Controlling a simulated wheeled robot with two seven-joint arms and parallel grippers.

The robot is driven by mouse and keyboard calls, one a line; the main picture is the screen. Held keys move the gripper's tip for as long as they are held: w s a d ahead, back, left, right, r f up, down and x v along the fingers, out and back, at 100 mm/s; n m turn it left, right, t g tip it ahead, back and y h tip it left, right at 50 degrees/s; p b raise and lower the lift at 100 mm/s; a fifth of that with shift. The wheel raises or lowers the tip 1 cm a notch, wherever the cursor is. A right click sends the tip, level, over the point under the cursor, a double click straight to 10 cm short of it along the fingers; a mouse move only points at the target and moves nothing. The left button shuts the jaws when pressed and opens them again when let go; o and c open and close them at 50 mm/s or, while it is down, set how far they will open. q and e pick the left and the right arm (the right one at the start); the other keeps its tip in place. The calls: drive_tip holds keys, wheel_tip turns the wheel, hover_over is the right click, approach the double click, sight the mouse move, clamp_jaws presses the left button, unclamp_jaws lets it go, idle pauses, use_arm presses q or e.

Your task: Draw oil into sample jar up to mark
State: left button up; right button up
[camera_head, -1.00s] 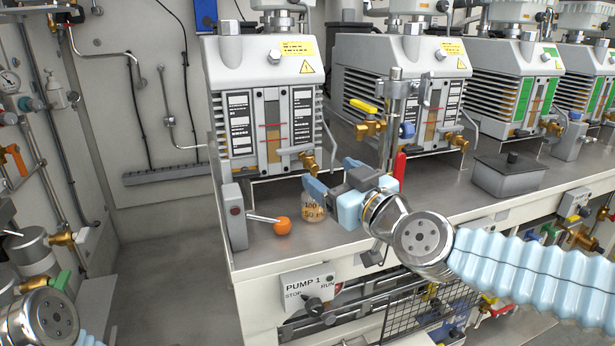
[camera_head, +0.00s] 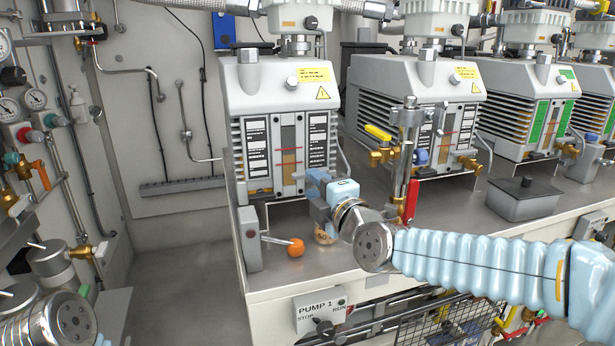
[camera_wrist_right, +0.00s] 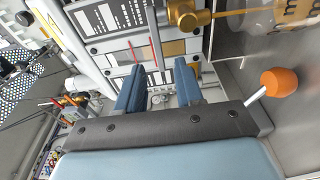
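The sample jar (camera_head: 325,236) stands on the bench in front of the first pump (camera_head: 272,92), mostly hidden behind my right gripper. In the wrist view the jar (camera_wrist_right: 268,22) is clear with brownish markings; its oil level cannot be told. A brass tap (camera_wrist_right: 188,16) sits at the jar's mouth there. My right gripper (camera_head: 314,190) is in front of the pump's lower face, above the jar. Its blue fingers (camera_wrist_right: 160,88) are apart with nothing between them. The amber sight glass (camera_head: 289,160) with red marks is above. My left gripper is out of view.
A lever with an orange ball (camera_head: 296,247) stands left of the jar. The PUMP 1 switch plate (camera_head: 322,310) is on the bench front. A brass valve with a yellow handle (camera_head: 378,133) and a red handle (camera_head: 411,200) stand to the right, near a grey lidded box (camera_head: 522,198).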

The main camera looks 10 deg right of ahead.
sight(304, 177)
drive_tip(key=x, duration=0.4)
clamp_jaws()
idle(1.4)
